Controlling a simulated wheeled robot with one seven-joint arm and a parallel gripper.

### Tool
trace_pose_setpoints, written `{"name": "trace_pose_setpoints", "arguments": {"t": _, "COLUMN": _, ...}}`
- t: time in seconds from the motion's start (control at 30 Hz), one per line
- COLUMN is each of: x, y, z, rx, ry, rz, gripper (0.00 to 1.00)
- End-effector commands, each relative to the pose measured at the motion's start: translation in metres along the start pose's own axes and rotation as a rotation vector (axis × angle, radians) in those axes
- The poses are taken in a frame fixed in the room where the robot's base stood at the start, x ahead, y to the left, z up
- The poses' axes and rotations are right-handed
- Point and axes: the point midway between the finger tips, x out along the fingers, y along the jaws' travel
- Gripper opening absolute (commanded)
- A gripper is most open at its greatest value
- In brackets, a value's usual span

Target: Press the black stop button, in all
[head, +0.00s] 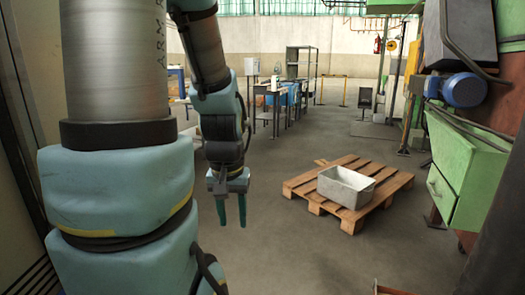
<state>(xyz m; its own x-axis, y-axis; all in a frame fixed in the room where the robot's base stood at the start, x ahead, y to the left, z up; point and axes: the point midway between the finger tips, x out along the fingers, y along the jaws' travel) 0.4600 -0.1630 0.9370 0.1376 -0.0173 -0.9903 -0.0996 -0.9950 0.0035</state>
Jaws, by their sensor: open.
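My gripper (232,211) hangs fingers-down in the left middle of the head view, above the bare floor. Its two green fingers are apart, with nothing between them. I cannot make out a black stop button anywhere in this view. A grey box (252,67) is at the far end of the work tables, but it is too small to tell what is on it.
A wooden pallet (300,188) bearing a grey bin (345,188) lies on the floor to the right of my gripper. Green machinery (462,165) with a blue motor (464,90) stands at the right. Work tables and a shelf (302,62) stand behind.

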Motion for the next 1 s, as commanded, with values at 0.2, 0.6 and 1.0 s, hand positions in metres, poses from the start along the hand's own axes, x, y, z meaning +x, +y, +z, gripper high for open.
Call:
{"name": "trace_pose_setpoints", "arguments": {"t": 0.2, "x": 0.0, "y": 0.0, "z": 0.0, "rx": 0.0, "ry": 0.0, "rz": 0.0, "gripper": 0.17}}
{"name": "trace_pose_setpoints", "arguments": {"t": 0.6, "x": 0.0, "y": 0.0, "z": 0.0, "rx": 0.0, "ry": 0.0, "rz": 0.0, "gripper": 0.0}}
{"name": "trace_pose_setpoints", "arguments": {"t": 1.0, "x": 0.0, "y": 0.0, "z": 0.0, "rx": 0.0, "ry": 0.0, "rz": 0.0, "gripper": 0.0}}
